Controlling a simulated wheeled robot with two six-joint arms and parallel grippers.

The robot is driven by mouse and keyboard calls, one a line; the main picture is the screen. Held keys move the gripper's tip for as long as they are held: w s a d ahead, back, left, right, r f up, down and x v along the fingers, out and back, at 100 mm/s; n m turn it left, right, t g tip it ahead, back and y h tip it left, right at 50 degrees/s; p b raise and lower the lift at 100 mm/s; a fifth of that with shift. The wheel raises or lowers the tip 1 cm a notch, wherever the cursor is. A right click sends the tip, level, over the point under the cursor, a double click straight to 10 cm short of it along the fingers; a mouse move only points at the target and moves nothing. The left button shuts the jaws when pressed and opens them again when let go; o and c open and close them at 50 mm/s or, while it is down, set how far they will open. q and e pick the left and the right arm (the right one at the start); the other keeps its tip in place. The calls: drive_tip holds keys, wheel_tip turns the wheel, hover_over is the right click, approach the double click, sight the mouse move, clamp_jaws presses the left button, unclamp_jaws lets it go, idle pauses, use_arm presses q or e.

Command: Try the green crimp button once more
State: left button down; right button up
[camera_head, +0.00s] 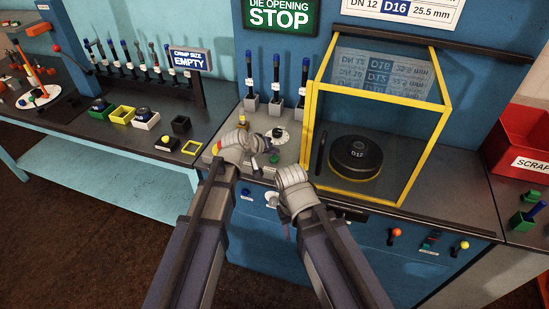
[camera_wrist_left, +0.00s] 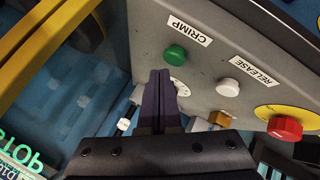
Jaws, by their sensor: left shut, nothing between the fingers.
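The green crimp button (camera_wrist_left: 175,54) sits on the grey control panel under an upside-down CRIMP label in the left wrist view. It also shows in the head view (camera_head: 274,158), close to my left gripper. My left gripper (camera_wrist_left: 160,73) is shut and empty. In the wrist view its fingertips show just below and left of the button; a gap shows in the picture, but I cannot tell the depth. My right gripper (camera_head: 291,175) is right of the left one, in front of the machine; its fingers are not clear.
A white RELEASE button (camera_wrist_left: 228,88) and a red mushroom button (camera_wrist_left: 285,127) share the panel. A yellow-framed clear guard (camera_head: 447,125) encloses a black round die (camera_head: 355,157). The sign reads DIE OPENING STOP (camera_head: 281,14). A red scrap bin (camera_head: 525,140) stands right.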

sight(273, 160)
use_arm(q)
drive_tip(key=shift+f, duration=0.15)
drive_tip(key=shift+f+b, duration=0.25)
drive_tip(key=shift+b, duration=0.2)
drive_tip(key=shift+f+b, duration=0.45)
drive_tip(key=shift+f, duration=0.05)
idle(0.6)
drive_tip(key=shift+r, duration=0.1)
drive_tip(key=shift+r+p, duration=0.85)
drive_tip(key=shift+p, duration=0.05)
wheel_tip(273, 160, up, 5)
drive_tip(key=p, duration=0.5)
